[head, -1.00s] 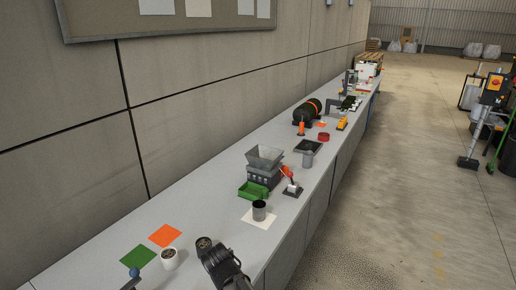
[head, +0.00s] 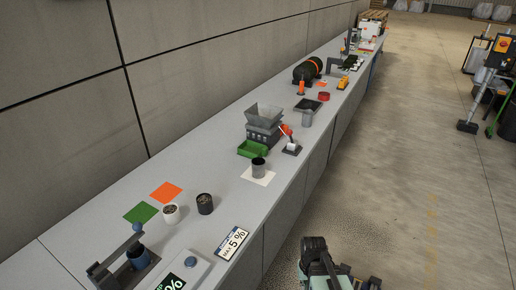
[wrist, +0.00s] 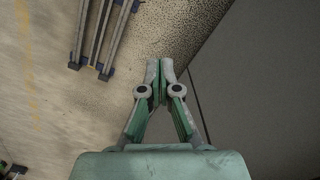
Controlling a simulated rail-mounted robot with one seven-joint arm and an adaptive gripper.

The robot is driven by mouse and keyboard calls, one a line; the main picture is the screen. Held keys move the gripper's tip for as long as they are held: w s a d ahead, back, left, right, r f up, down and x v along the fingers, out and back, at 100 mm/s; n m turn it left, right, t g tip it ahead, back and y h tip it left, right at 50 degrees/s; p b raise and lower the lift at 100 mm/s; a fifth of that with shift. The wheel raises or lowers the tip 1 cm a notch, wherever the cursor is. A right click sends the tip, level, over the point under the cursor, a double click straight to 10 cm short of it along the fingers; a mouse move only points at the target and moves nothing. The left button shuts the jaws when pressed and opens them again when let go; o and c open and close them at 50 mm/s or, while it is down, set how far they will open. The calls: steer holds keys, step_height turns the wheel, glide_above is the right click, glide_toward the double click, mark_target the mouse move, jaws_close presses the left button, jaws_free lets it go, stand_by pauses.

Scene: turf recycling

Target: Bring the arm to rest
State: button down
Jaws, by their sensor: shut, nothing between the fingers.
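My gripper (wrist: 159,82) is shut and empty in the wrist view, its two fingertips together, pointing at the concrete floor beside the bench front. In the head view my arm (head: 325,264) shows at the bottom, right of the bench and over the floor, clear of everything on the bench; the fingertips cannot be made out there.
The long grey bench (head: 225,165) carries a dark cup (head: 205,204), a white cup (head: 170,214), a grey cup (head: 258,167), a green tray (head: 252,149) and a "MAX 5 %" sign (head: 233,242). A rail-like frame (wrist: 100,38) lies near my gripper's view. The floor (head: 400,180) at right is open.

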steer(key=s+f+g+b, duration=0.6)
steer(key=s+f+b, duration=0.2)
steer(key=s+f, duration=1.6)
steer(key=s, duration=0.3)
steer(key=shift+f, duration=0.2)
